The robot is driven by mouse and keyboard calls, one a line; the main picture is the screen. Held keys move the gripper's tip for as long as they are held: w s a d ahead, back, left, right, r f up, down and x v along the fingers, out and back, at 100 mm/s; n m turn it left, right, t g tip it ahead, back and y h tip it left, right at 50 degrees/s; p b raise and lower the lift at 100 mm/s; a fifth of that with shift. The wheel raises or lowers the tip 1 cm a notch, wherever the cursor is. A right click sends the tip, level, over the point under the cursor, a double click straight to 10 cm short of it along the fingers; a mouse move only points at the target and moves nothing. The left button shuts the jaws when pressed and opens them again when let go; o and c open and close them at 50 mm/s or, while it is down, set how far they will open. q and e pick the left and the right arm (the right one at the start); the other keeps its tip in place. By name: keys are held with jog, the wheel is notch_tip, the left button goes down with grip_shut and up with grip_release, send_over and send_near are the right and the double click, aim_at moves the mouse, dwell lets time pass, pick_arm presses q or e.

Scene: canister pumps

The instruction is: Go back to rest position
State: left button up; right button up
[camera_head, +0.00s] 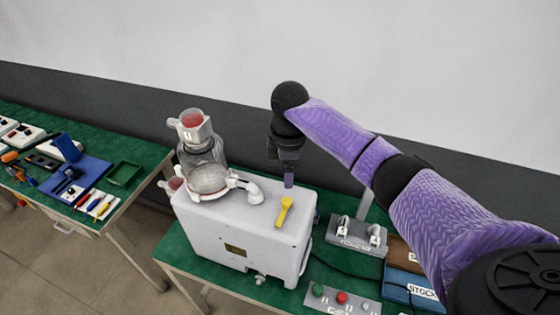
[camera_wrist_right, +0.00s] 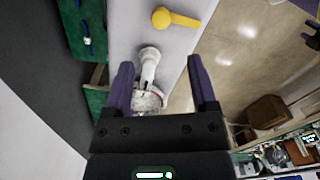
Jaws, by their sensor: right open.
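My right gripper (camera_head: 288,182) hangs from the purple arm above the back right part of the white pump housing (camera_head: 245,228). In the right wrist view its two purple fingers (camera_wrist_right: 161,72) stand wide apart with nothing held between them. A yellow lever (camera_head: 284,211) lies on the housing top, just in front of the gripper; it also shows in the wrist view (camera_wrist_right: 174,18). The clear canister (camera_head: 208,178) with its white elbow (camera_head: 252,190) stands left of the gripper. A small purple and dark shape at the wrist view's right edge may be my left arm.
A canister top with a red cap (camera_head: 191,121) rises at the back left of the housing. A switch box (camera_head: 357,237), a button panel (camera_head: 341,300) and a blue stock bin (camera_head: 412,288) stand to the right. A tool table (camera_head: 145,152) is at left.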

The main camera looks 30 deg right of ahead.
jog(key=s+a+f, duration=0.1)
jog(key=a+f, duration=0.1)
jog(key=s+a+f, duration=0.3)
jog(key=a+f, duration=0.1)
jog(key=shift+s+a+f, duration=0.2)
jog(key=shift+s+a, duration=0.2)
jog(key=s+a+f+m+t+y, duration=0.1)
jog(key=s+a+f+m+t, duration=0.15)
jog(key=s+a, duration=0.35)
jog(key=s+d+r+m+t, duration=0.1)
jog(key=s+d+m, duration=0.1)
jog(key=s+m, duration=0.3)
jog(key=s+d+r+m, duration=0.1)
jog(key=s+r+m, duration=0.15)
jog(key=s, duration=0.45)
notch_tip(320, 180, down, 33)
jog(key=s+g+h+b, duration=0.1)
jog(key=s+g+b, duration=0.1)
jog(key=b, duration=1.2)
jog(key=s+d+f+b, duration=0.1)
jog(key=s+f+b, duration=0.4)
jog(key=f, duration=0.6)
jog(key=s+d+f+b, duration=0.2)
jog(key=s+f+b, duration=0.4)
jog(key=s+f, duration=0.3)
notch_tip(320, 180, down, 3)
jog(key=shift+d+r+g, duration=0.1)
jog(key=shift+d+g, duration=0.05)
jog(key=shift+g, duration=0.3)
